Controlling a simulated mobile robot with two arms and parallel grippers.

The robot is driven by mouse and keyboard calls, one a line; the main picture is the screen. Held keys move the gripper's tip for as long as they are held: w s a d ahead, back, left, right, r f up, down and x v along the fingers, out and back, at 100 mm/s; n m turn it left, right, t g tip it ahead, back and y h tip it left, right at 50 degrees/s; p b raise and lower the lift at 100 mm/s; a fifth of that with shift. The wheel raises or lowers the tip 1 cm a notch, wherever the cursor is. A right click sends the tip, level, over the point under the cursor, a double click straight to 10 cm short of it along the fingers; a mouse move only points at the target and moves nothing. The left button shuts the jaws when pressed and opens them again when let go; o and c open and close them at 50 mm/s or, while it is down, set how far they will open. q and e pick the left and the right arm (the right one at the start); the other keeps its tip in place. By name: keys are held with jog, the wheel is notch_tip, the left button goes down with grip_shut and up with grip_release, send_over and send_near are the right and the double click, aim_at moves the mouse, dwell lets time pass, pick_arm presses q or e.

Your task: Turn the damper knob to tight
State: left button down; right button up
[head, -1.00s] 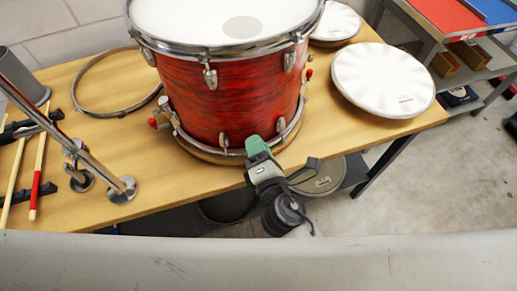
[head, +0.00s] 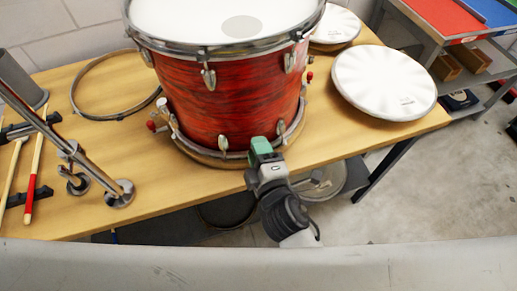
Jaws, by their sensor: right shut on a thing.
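The red drum (head: 228,105) stands upright on the wooden bench (head: 120,155), with a white head and metal rims. My right gripper (head: 262,146) reaches up from the bench's front edge to the drum's lower front right. Its green-tipped fingers are shut at the lower rim. What they hold is hidden behind them; I cannot tell whether it is the damper knob. Small red-ended fittings show at the drum's lower left (head: 152,126) and right side (head: 309,76). My left gripper is not in view.
A metal stand (head: 120,192) and drumsticks (head: 34,180) are at the left, with a loose hoop (head: 85,95) behind. A white drumhead (head: 383,82) lies at the right. A shelf with red and blue tops (head: 446,17) stands beyond. Bare bench lies left of the drum.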

jog(key=shift+f, duration=0.1)
dwell(0.3)
jog(key=o, duration=0.9)
jog(key=b+v, duration=0.2)
jog(key=v, duration=0.8)
jog(key=shift+s+d+b, duration=0.15)
jog(key=shift+s+b, duration=0.25)
